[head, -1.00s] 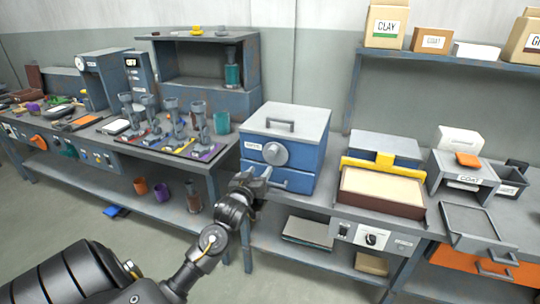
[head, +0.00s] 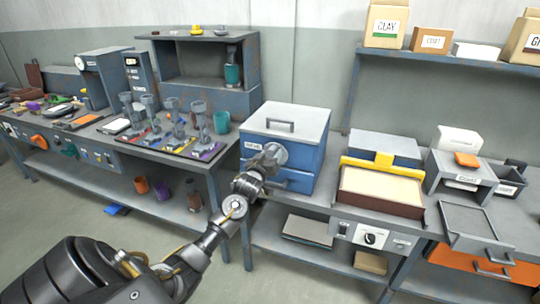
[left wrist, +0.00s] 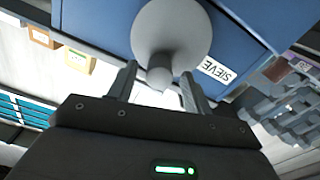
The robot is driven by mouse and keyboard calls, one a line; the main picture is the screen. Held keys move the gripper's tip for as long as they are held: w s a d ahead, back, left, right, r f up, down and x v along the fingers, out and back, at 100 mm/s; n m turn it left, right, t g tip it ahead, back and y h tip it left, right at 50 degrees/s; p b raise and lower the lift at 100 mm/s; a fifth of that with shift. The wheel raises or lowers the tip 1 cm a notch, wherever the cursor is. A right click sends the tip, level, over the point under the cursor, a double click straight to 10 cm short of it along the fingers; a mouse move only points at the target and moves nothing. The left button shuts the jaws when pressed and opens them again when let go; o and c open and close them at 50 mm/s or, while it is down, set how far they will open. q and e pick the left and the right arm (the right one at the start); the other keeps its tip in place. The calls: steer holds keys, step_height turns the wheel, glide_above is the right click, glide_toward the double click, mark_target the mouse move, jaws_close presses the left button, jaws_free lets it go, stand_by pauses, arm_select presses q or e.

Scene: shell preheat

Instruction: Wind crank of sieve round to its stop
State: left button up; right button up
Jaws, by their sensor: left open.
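The sieve (head: 306,152) is a blue box with a grey lid on the bench. Its label, reading SIEVE, shows upside down in the left wrist view (left wrist: 217,70). On its front is the crank, a grey round disc (head: 282,152) with a knob (left wrist: 159,78) standing out from it in the left wrist view. My left gripper (head: 268,160) is at the sieve's front, open, with its fingers (left wrist: 158,84) on either side of the knob. I cannot tell whether they touch it. In the head view the gripper hides part of the disc. My right gripper is out of view.
A sand-coloured tray with a yellow bar (head: 383,192) stands right of the sieve. Several grey stands (head: 175,112) and a teal cup (head: 221,122) stand on the left bench. A blue drawer (head: 292,180) with a handle lies below the crank.

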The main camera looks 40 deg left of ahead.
arm_select(q)
steer(key=shift+c, duration=1.2)
steer(key=c, duration=0.7)
steer(key=shift+c, duration=0.2)
